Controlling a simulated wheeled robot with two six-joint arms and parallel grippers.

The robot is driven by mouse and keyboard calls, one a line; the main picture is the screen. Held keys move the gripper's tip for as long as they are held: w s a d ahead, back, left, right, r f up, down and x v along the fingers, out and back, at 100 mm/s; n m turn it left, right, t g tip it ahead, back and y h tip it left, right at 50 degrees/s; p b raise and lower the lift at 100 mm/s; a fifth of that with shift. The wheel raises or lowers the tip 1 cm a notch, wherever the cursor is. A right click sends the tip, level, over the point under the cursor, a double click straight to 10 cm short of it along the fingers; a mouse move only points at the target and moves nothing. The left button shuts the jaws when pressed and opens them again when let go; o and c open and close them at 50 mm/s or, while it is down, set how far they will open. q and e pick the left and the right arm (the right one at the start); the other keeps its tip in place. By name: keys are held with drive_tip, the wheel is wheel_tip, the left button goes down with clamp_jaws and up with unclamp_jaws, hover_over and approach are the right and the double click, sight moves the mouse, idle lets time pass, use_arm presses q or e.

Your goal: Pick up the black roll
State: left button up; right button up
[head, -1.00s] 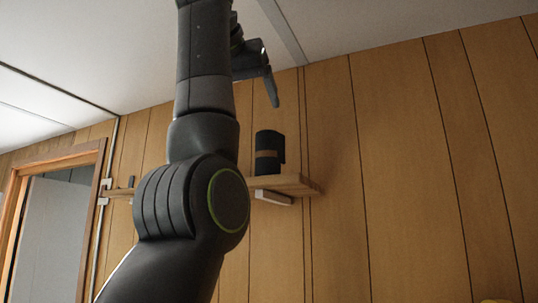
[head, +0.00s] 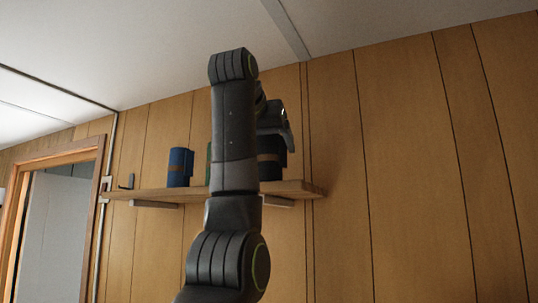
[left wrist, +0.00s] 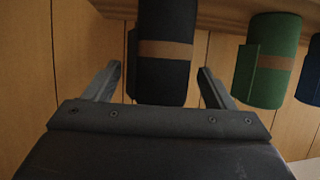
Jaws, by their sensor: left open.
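The black roll (head: 268,173), dark with a brown band, stands upright on the wall shelf (head: 150,194). In the left wrist view the black roll (left wrist: 165,75) shows upside down, between the two fingers. My left gripper (head: 287,138) is open at the roll's upper part and hides some of it in the head view. In the left wrist view the gripper (left wrist: 158,82) has a finger on each side of the roll, with gaps visible. How deep the roll sits between the fingers is unclear. My right gripper is not in view.
A green roll (left wrist: 268,60) stands beside the black one, mostly hidden behind my arm in the head view. The wood-panelled wall is close behind; a doorway is at far left.

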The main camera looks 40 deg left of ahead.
sight(271, 152)
use_arm(q)
drive_tip(key=p+x, duration=0.2)
drive_tip(key=x, duration=0.1)
drive_tip(key=shift+a+r, duration=0.15)
drive_tip(key=shift+r, duration=0.05)
drive_tip(key=shift+w+a+f, duration=0.15)
drive_tip(key=shift+w+f, duration=0.15)
drive_tip(key=shift+s, duration=0.1)
drive_tip(key=c, duration=1.1)
drive_tip(key=shift+r, duration=0.2)
